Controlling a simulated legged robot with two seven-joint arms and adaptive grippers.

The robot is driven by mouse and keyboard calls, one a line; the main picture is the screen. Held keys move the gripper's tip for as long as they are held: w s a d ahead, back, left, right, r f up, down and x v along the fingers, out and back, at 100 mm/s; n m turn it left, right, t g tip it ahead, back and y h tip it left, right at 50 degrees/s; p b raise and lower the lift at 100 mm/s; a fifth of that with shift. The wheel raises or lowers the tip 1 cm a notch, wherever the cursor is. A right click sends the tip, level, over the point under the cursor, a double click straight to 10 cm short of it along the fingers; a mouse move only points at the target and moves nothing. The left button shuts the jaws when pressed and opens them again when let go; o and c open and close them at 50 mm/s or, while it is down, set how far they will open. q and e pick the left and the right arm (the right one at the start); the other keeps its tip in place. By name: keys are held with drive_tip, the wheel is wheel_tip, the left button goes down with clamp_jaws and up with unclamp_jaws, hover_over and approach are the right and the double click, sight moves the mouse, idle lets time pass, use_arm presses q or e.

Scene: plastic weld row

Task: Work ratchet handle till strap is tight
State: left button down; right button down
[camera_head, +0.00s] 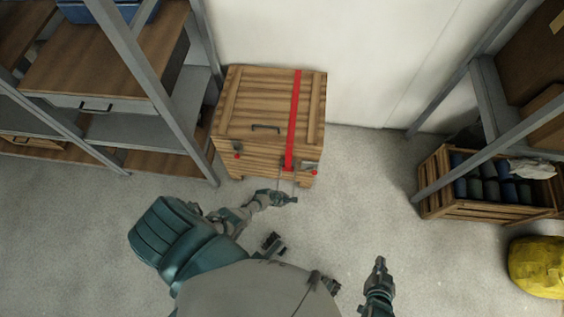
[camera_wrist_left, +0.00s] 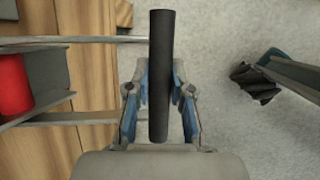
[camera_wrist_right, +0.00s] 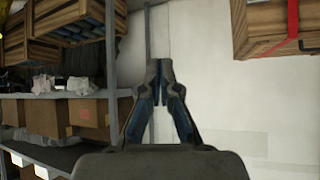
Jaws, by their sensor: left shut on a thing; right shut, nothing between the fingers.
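A wooden crate (camera_head: 255,105) stands against the wall with a red strap (camera_head: 294,120) running over its lid and down the front. A grey metal ratchet (camera_head: 308,167) sits at the front edge near the strap's lower end. In the left wrist view the ratchet's metal frame (camera_wrist_left: 50,85) shows beside a red roll (camera_wrist_left: 12,84). My left gripper (camera_head: 290,198) is shut on the black handle grip (camera_wrist_left: 160,75) in front of the crate. My right gripper (camera_head: 379,264) is shut and empty, low at the right, away from the crate; its closed fingers (camera_wrist_right: 158,75) show in the right wrist view.
Metal shelving (camera_head: 150,85) stands close left of the crate. At right are another rack (camera_head: 480,95), a slatted crate of rolls (camera_head: 487,208) and a yellow bag (camera_head: 540,266). The floor (camera_head: 375,190) between is clear.

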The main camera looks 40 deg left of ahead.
use_arm(q)
drive_tip(key=shift+s+d+r+p, duration=0.2)
drive_tip(key=shift+d+r+p, duration=0.2)
drive_tip(key=shift+r+p, duration=0.15)
use_arm(e)
drive_tip(key=shift+s+d+f+g+h, duration=0.15)
drive_tip(key=shift+s+d+f+g, duration=0.2)
drive_tip(key=shift+s+g, duration=0.35)
drive_tip(key=shift+s+d+f+g+h, duration=0.1)
drive_tip(key=shift+s+d+f+g, duration=0.2)
drive_tip(key=shift+s, duration=0.55)
drive_tip(key=shift+s+d+f+g+h, duration=0.2)
drive_tip(key=shift+s+f+g, duration=0.15)
drive_tip(key=shift+s+g, duration=0.35)
drive_tip(key=shift+s, duration=0.1)
use_arm(q)
drive_tip(key=c, duration=1.1)
unclamp_jaws()
drive_tip(key=shift+o, duration=0.4)
drive_tip(key=shift+a+r, duration=0.2)
drive_tip(key=shift+a, duration=0.05)
use_arm(e)
drive_tip(key=shift+d, duration=0.1)
use_arm(q)
drive_tip(key=shift+s+a+r, duration=0.15)
drive_tip(key=shift+s+r, duration=0.05)
drive_tip(key=shift+r, duration=0.2)
drive_tip(key=v, duration=1)
drive_tip(key=shift+s+r, duration=0.25)
drive_tip(key=shift+r, duration=0.05)
